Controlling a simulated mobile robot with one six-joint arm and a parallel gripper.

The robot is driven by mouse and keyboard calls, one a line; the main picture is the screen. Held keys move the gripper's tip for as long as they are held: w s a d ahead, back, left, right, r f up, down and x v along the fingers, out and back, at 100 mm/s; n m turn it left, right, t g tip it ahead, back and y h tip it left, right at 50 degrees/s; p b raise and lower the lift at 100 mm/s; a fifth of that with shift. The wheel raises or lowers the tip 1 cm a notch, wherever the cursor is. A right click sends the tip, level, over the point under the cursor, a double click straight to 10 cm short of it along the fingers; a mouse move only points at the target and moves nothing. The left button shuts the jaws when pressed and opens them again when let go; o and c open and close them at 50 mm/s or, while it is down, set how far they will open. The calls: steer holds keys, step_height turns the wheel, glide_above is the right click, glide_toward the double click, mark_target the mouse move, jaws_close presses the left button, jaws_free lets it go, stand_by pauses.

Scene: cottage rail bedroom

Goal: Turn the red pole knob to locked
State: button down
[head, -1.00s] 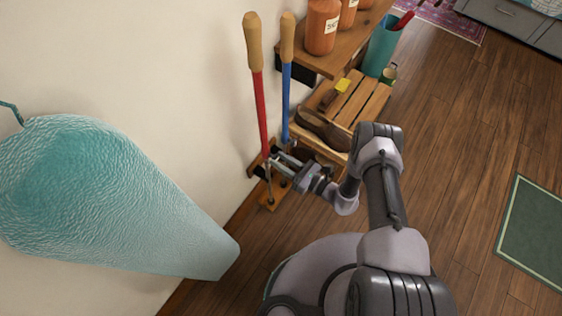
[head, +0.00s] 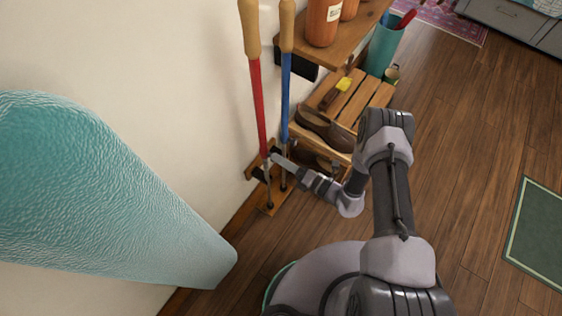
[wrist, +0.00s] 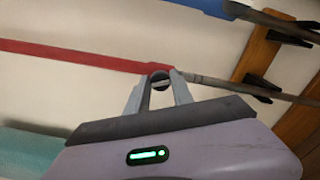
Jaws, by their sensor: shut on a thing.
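The red pole (head: 258,105) leans upright at the wall with a wooden handle on top and a grey metal lower shaft (wrist: 212,82). The blue pole (head: 286,100) stands just right of it. In the wrist view the red pole runs across the picture. My gripper (wrist: 160,86) is at the joint where the red part meets the grey shaft. Its two fingers are shut on the dark round red pole knob (wrist: 160,78). In the head view my gripper (head: 274,158) reaches the pole from the right, and the knob is hidden there. Any lock marking is too small to read.
A wooden wall rack (head: 258,172) stands behind the poles' lower ends. A slatted shoe shelf (head: 372,97) with shoes is to the right, below a shelf with orange jars (head: 322,22). A teal padded board (head: 90,190) fills the left.

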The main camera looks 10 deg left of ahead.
steer(key=m, duration=0.4)
steer(key=shift+m+b, duration=0.3)
steer(key=shift+b, duration=0.1)
stand_by(0.5)
steer(key=c, duration=1.1)
jaws_free()
steer(key=p+v, duration=0.4)
steer(key=v, duration=1.3)
steer(key=shift+d, duration=0.2)
